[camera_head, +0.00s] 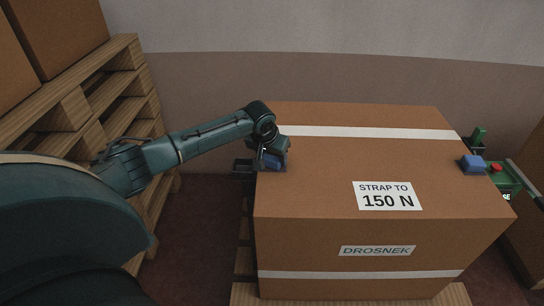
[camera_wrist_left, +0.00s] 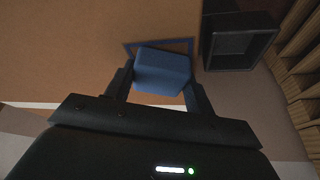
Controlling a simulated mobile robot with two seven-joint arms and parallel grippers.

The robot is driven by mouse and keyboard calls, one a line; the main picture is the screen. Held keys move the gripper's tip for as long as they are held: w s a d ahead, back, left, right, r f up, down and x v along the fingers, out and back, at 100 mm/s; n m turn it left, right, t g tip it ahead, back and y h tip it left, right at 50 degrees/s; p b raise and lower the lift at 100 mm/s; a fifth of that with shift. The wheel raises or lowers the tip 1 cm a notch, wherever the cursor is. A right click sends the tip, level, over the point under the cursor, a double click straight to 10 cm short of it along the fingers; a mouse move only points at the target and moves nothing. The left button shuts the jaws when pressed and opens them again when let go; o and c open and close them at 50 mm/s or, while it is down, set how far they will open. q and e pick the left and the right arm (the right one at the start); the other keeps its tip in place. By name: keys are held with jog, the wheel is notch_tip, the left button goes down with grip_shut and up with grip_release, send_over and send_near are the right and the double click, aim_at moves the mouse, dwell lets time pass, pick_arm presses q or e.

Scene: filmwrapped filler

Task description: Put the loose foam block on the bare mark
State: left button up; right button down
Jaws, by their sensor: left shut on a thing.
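I cannot tell whether the block touches the carton. A second blue block (camera_head: 473,164) sits at the carton's right top edge. My right gripper is not in view.
A black open tray (camera_wrist_left: 238,47) is beside the carton's left edge. Wooden pallets (camera_head: 115,90) are stacked at the left. A green device with a red button (camera_head: 496,168) is at the right. The carton's top middle is clear apart from a white strap (camera_head: 365,132) and a label (camera_head: 387,195).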

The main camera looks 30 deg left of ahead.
pick_arm(q)
jog(key=o, duration=1)
jog(key=shift+f, duration=0.1)
jog(key=p+v, duration=0.2)
jog(key=v, duration=1)
